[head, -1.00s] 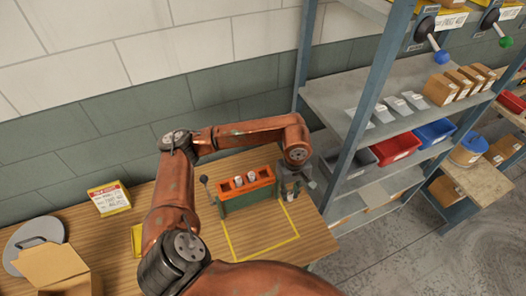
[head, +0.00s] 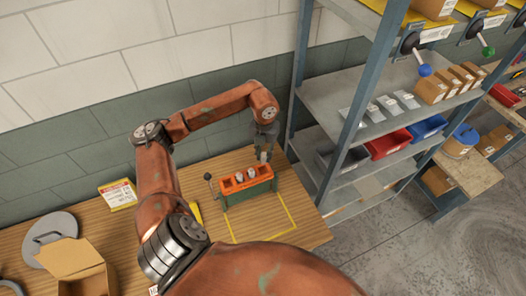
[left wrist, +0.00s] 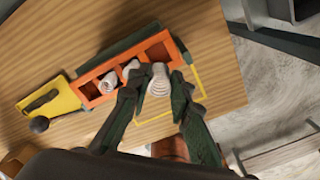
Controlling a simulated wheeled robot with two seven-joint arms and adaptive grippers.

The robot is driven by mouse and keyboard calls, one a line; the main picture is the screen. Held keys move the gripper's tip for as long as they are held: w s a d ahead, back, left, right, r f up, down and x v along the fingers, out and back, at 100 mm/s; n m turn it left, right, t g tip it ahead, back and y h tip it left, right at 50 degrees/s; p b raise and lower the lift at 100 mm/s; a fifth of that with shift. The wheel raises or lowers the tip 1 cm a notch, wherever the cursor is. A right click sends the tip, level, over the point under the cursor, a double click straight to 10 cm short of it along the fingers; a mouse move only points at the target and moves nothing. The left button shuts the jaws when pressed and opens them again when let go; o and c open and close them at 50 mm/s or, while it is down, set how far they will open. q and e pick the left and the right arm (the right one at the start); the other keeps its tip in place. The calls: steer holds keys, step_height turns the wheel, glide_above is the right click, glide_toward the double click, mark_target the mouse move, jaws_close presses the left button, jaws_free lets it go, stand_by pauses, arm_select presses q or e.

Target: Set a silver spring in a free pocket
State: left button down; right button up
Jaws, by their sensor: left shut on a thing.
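The orange-topped rack (head: 247,187) with a green body stands on the wooden bench; it also shows in the left wrist view (left wrist: 103,71). Two pale springs, one (left wrist: 108,83) and another (left wrist: 130,69), sit in its pockets. The end pocket (left wrist: 91,91) at the left looks empty, and so does the pocket (left wrist: 155,52) toward the right end. My left gripper (head: 264,148) is shut on a silver-white coiled spring (left wrist: 160,80), held over the right end of the rack. The spring's height above the pocket is hard to judge. My right gripper is not in view.
A black-knobbed lever (head: 208,178) stands at the rack's left end. Yellow tape (head: 290,214) marks the bench around it. A label stand (head: 118,194) and an open cardboard box (head: 72,262) are further left. A metal shelf (head: 330,105) rises close on the right.

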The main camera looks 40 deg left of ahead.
arm_select(q)
steer(key=shift+a+n, duration=0.2)
steer(key=shift+n, duration=0.2)
steer(key=shift+f, duration=0.5)
steer(key=shift+f+b, duration=0.75)
steer(key=shift+f, duration=0.15)
steer(key=shift+f+b, duration=1.35)
steer(key=shift+f, duration=1.15)
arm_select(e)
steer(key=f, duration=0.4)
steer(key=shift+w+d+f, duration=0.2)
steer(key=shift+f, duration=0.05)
